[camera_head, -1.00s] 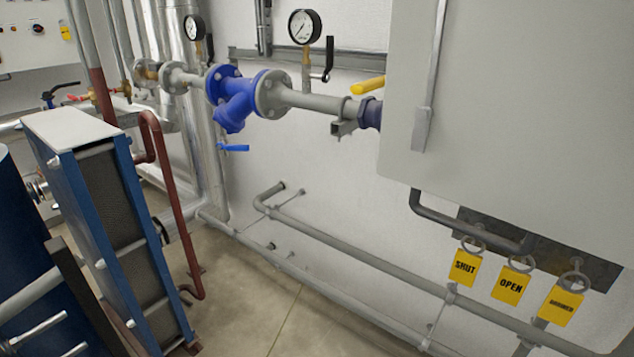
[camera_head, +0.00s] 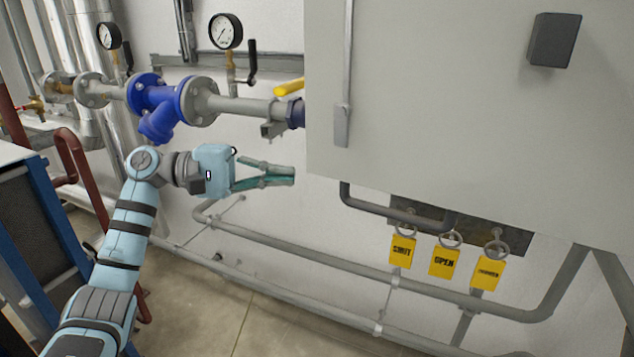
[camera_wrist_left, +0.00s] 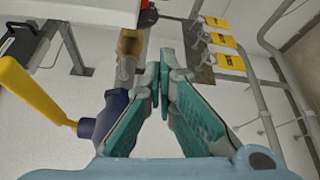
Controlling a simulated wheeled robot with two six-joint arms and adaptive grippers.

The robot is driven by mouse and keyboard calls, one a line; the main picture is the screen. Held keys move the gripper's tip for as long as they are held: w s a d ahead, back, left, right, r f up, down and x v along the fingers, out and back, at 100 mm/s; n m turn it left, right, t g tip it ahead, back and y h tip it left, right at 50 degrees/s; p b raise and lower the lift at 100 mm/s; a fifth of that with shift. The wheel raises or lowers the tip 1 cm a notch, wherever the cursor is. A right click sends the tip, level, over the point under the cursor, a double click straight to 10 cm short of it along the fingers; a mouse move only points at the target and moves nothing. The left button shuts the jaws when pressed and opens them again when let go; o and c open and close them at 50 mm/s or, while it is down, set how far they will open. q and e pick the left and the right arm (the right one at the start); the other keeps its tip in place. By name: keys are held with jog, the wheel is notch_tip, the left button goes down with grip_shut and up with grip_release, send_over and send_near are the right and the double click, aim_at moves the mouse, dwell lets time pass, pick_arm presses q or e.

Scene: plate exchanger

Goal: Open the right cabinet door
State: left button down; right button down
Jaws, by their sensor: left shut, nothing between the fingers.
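A large light-grey cabinet (camera_head: 430,110) fills the upper right of the head view. A long vertical bar with a grey latch-like end (camera_head: 342,126) runs along its left part, and a dark box-shaped piece (camera_head: 554,40) sits on its face at upper right. I see no open gap in the front. My left gripper (camera_head: 292,176) is shut and empty, pointing right, just left of and below the cabinet's lower left corner in the picture. Its fingertips meet in the wrist view (camera_wrist_left: 160,86). My right gripper is not in view.
A blue valve (camera_head: 160,105) and grey pipe run left of the cabinet, with a yellow lever (camera_head: 288,87), also in the wrist view (camera_wrist_left: 35,96). Yellow tags (camera_head: 444,262) hang below the cabinet. Lower pipes (camera_head: 300,253) line the wall. A plate exchanger (camera_head: 45,220) stands left.

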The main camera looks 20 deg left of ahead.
pick_arm(q)
jog(key=w+r+p+x, duration=0.1)
jog(key=p+x, duration=0.1)
jog(key=x, duration=0.8)
jog(key=s, duration=0.4)
jog(key=shift+s+a+f+p, duration=0.2)
jog(key=shift+s+f+p, duration=0.05)
jog(key=shift+p, duration=0.05)
jog(key=shift+d, duration=0.15)
